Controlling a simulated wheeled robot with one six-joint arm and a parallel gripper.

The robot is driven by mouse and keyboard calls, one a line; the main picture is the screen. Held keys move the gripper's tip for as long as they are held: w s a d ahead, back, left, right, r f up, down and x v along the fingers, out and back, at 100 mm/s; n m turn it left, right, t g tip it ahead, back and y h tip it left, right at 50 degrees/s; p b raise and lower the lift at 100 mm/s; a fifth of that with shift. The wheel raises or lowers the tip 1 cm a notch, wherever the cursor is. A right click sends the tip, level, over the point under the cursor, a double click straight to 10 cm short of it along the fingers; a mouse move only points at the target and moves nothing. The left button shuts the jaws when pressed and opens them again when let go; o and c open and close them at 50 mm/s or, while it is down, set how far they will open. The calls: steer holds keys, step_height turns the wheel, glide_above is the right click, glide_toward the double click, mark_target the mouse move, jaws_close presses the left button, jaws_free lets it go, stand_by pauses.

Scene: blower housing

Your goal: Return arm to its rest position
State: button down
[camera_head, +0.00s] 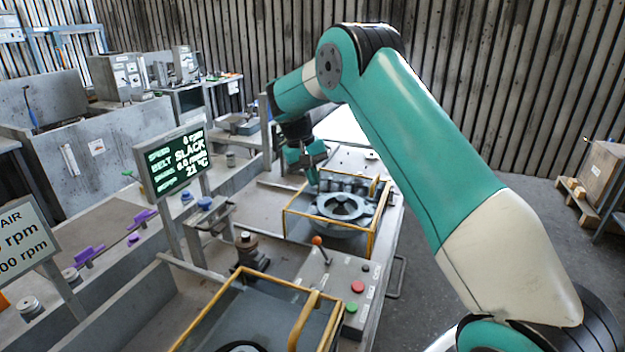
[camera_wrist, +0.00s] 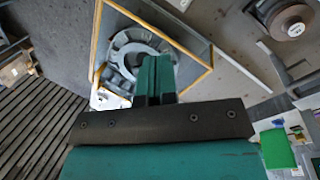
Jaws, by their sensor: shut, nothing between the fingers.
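My gripper (camera_head: 312,180) hangs at the end of my teal and white arm, pointing down over the far edge of a yellow-framed guard box. In the wrist view its two teal fingers (camera_wrist: 155,62) are closed together with nothing between them. Inside the guard box sits a grey blower housing (camera_head: 342,207) with a round opening. The housing also shows in the wrist view (camera_wrist: 124,52), partly hidden behind the fingers. My gripper appears above the box, apart from the housing.
A control panel (camera_head: 335,285) with red and green buttons and an orange-knobbed lever stands in front. A second yellow-framed guard (camera_head: 300,322) is nearer. A display (camera_head: 172,160) reads belt "SLACK". A crate (camera_head: 603,172) stands at right; the floor before it is clear.

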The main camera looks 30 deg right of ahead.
steer(key=shift+a+r, duration=0.1)
steer(key=shift+r, duration=0.05)
stand_by(0.4)
steer(key=s+a+r+n+t+y+b, duration=0.2)
steer(key=s+a+r+n+b, duration=0.25)
steer(key=s+a, duration=0.75)
steer(key=s+a+n+y, duration=0.1)
steer(key=s+a, duration=0.3)
steer(key=s, duration=0.4)
steer(key=s+a+n+y+b, duration=0.1)
steer(key=s+a+n+y, duration=0.1)
steer(key=s, duration=0.5)
steer(key=s+a+n+y+b, duration=0.1)
steer(key=s+a+n, duration=0.2)
steer(key=s+a, duration=0.3)
steer(key=s, duration=0.2)
steer(key=shift+s+a+f+y, duration=0.15)
steer(key=shift+s+f+y, duration=0.1)
steer(key=shift+s+y, duration=0.1)
